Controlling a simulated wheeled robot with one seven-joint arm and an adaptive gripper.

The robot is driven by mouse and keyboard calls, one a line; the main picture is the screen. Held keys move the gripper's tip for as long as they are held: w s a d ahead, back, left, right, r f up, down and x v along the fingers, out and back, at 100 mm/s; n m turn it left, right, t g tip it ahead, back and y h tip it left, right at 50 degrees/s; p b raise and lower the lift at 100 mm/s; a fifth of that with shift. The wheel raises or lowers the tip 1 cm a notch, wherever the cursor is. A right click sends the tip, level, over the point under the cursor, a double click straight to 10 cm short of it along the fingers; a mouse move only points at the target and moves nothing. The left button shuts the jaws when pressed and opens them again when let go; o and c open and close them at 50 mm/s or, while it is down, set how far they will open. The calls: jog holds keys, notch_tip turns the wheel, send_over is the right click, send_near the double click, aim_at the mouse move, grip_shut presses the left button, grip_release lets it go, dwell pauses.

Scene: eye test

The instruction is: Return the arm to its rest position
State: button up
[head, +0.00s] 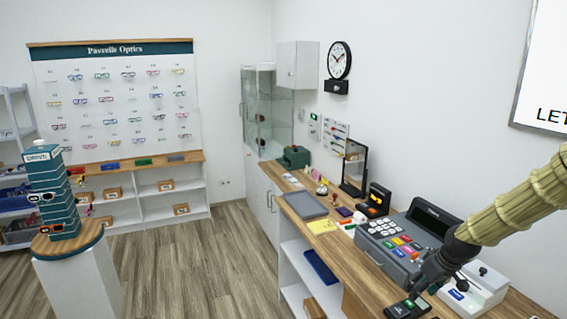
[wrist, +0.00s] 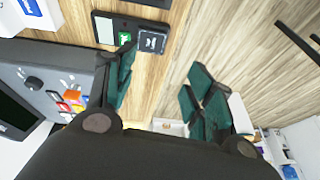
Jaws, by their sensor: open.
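My arm (head: 510,207) reaches in from the right edge of the head view, over the counter beside the cash register. My gripper (head: 426,283) is in front of the grey cash register (head: 400,243), near the counter's front edge. In the wrist view my gripper (wrist: 160,85) has its two dark green fingers spread apart with nothing between them. A black card terminal (wrist: 130,33) lies on the counter beyond the fingers; it also shows in the head view (head: 408,308), just below the gripper. The gripper appears to be above the terminal; contact cannot be told.
The wooden counter (head: 345,255) carries a white device (head: 478,290), a mirror (head: 354,168), a grey tray (head: 303,205) and a yellow pad (head: 322,227). A round-topped display stand (head: 75,243) stands at left. The wood floor (head: 190,265) between is clear.

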jog(key=s+a+f+m+g, duration=0.1)
jog(key=s+a+f, duration=0.6)
jog(key=s+f, duration=0.25)
jog(key=s+a+f+m+g, duration=0.1)
jog(key=s+a+f, duration=0.5)
jog(key=s+f, duration=0.4)
jog(key=s+a+f+m+h, duration=0.1)
jog(key=s+a+f, duration=0.15)
jog(key=s, duration=0.55)
jog(key=s+a+f+g, duration=0.1)
jog(key=s+f, duration=0.2)
jog(key=s, duration=0.6)
jog(key=s+a+f+m+h, duration=0.1)
jog(key=s+a+f, duration=0.1)
jog(key=s, duration=0.6)
notch_tip(320, 180, down, 15)
jog(key=b, duration=1.4)
jog(key=shift+b, duration=0.4)
jog(key=shift+w+f, duration=0.1)
